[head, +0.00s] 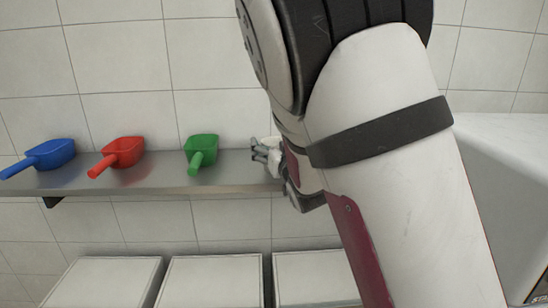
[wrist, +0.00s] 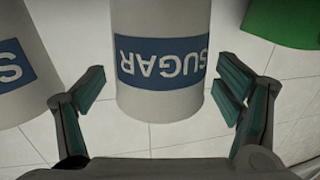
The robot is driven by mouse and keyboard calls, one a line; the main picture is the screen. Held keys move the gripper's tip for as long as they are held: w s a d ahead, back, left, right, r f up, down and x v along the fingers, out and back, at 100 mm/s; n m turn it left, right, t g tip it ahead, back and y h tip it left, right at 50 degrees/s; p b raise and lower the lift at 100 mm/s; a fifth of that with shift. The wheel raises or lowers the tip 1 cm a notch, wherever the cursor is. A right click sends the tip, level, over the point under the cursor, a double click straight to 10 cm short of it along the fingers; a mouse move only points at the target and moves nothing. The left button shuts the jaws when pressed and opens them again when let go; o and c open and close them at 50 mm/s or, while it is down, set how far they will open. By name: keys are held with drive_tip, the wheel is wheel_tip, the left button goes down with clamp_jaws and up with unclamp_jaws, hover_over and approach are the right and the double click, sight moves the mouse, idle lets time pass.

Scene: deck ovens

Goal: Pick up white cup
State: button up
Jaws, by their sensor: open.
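A white round-sided container (wrist: 163,20) with a blue band reading SUGAR, upside down in the picture, fills the middle of the wrist view. It is the only white cup-like thing between my fingers, and I cannot tell whether it is the white cup. My gripper (wrist: 165,100) is open, with one finger on each side of its lower end and gaps on both sides. In the head view my gripper (head: 258,152) is at the right end of the visible shelf, and my arm hides what lies behind it.
A metal shelf (head: 100,182) holds a blue scoop (head: 51,154), a red scoop (head: 122,152) and a green scoop (head: 202,147). Several pale box tops (head: 105,281) stand below. A second white labelled container (wrist: 20,30) is at left in the wrist view, with a green object (wrist: 285,22) top right.

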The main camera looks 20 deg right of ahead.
drive_tip(key=shift+w, duration=0.15)
drive_tip(key=c, duration=1.2)
drive_tip(key=shift+r, duration=0.15)
drive_tip(key=shift+r, duration=0.65)
drive_tip(key=s+r+p, duration=0.1)
drive_tip(key=s, duration=0.3)
drive_tip(key=s+d+r+p, duration=0.1)
drive_tip(key=s, duration=0.4)
drive_tip(key=s+d+r+p, duration=0.1)
drive_tip(key=s, duration=0.3)
drive_tip(key=shift+s+r, duration=0.25)
drive_tip(key=shift+r, duration=0.05)
drive_tip(key=shift+s+d+r+p, duration=0.1)
drive_tip(key=shift+s+p, duration=0.05)
drive_tip(key=shift+p, duration=0.8)
